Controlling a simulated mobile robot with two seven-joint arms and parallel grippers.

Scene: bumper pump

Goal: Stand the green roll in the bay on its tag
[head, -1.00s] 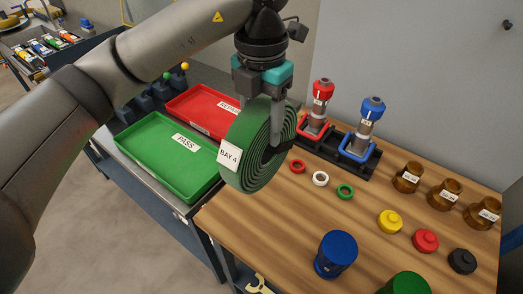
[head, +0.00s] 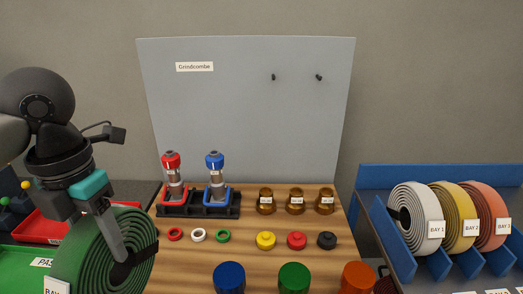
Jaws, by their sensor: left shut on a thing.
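The green roll (head: 80,255) is a thick coiled strip with a black band and a white tag, partly cut off at the lower left of the head view. My left gripper (head: 122,250) is shut on its coil and holds it up in front of the bench's left end. The blue rack (head: 395,242) at the right holds a white roll (head: 402,207), a yellow roll (head: 447,208) and a salmon roll (head: 482,205) standing upright, tagged BAY 1, BAY 2 and BAY 3. A bay for the green roll is not visible. My right gripper is out of view.
The wooden bench (head: 190,262) carries a black stand (head: 198,211) with red and blue fittings, brown cups, small rings, caps and larger cylinders. A grey panel (head: 248,110) rises behind. A green tray (head: 22,260) lies at left.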

